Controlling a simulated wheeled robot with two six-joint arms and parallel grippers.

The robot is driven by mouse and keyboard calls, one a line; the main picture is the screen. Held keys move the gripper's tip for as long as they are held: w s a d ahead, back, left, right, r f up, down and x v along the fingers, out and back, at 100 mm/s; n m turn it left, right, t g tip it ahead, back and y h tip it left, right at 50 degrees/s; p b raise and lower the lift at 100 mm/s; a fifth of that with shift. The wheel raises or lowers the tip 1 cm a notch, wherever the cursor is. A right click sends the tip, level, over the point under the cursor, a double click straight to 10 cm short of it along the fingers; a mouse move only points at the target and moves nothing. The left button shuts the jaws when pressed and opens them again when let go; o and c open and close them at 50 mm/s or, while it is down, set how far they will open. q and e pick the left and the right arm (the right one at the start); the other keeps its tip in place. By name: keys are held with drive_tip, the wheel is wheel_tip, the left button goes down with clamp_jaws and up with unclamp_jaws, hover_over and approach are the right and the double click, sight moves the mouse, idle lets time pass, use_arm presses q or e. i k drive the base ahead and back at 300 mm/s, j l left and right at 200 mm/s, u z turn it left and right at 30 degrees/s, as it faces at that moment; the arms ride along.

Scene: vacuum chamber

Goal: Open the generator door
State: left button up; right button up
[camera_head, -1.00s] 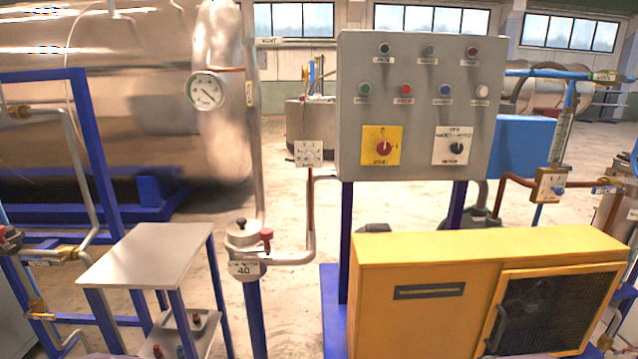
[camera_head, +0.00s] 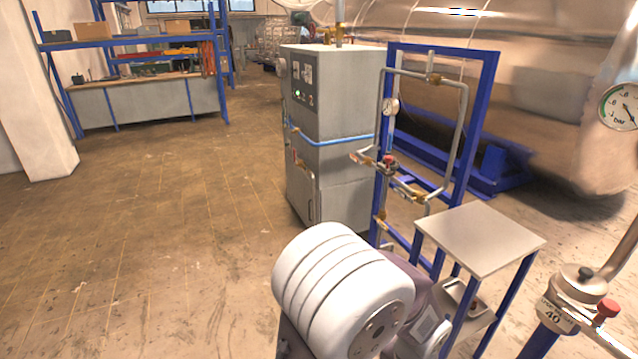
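A tall grey cabinet (camera_head: 335,130) stands a little above the centre of the view. Its left-facing front has a control panel with a green light near the top and a door (camera_head: 300,188) with a handle low down. The door looks shut. I cannot tell for sure whether this cabinet is the generator. Neither of my grippers is in view.
A white ribbed drum (camera_head: 335,285) stands at the bottom centre. Beside it are a small metal table (camera_head: 480,238) and a blue pipe frame (camera_head: 490,95). A large steel tank (camera_head: 560,100) is behind. Shelving (camera_head: 145,40) stands far left. The left floor is clear.

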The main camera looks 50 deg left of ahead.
sight(298, 185)
drive_tip(key=u, duration=2)
